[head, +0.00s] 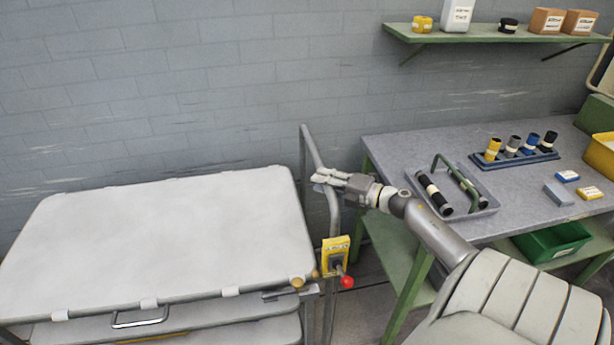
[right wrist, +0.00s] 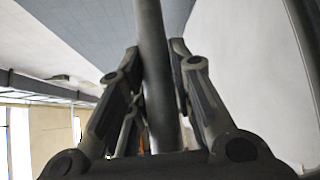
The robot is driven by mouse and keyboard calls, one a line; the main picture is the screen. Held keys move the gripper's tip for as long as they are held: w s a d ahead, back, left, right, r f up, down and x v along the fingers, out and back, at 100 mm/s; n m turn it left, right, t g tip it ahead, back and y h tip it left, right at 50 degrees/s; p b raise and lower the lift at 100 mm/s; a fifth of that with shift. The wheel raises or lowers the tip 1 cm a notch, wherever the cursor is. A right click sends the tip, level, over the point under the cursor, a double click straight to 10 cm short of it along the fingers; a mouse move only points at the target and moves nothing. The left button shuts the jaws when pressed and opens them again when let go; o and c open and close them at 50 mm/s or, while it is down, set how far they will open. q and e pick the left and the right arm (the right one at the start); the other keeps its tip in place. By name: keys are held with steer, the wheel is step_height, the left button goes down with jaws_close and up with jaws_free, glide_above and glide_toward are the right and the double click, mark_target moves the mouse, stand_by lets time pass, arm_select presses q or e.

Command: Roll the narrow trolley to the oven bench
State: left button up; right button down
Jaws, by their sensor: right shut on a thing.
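The trolley (head: 160,235) has a pale flat top with rounded corners and stands at the left in the head view, against the grey wall. Its upright grey push handle (head: 308,150) rises at its right end. My right gripper (head: 328,180) is at this handle, reaching in from the right. In the right wrist view the handle's bar (right wrist: 155,70) runs between the two fingers, and my right gripper (right wrist: 152,95) is shut on it. A yellow box (head: 336,250) with a red knob (head: 347,282) sits low on the handle side. My left gripper is not in view.
A green shelf (head: 480,38) hangs above. A narrow floor gap separates bench and trolley.

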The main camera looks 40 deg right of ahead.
steer(key=s+d+b, duration=0.4)
steer(key=s+d, duration=0.4)
steer(key=d, duration=0.5)
steer(key=shift+d+b, duration=0.15)
steer(key=shift+b, duration=0.15)
steer(key=shift+r, duration=0.1)
steer(key=c, duration=1.6)
jaws_free()
steer(key=shift+d, duration=0.1)
steer(key=o, duration=0.3)
steer(key=shift+s+d, duration=0.15)
steer(key=shift+s, duration=0.05)
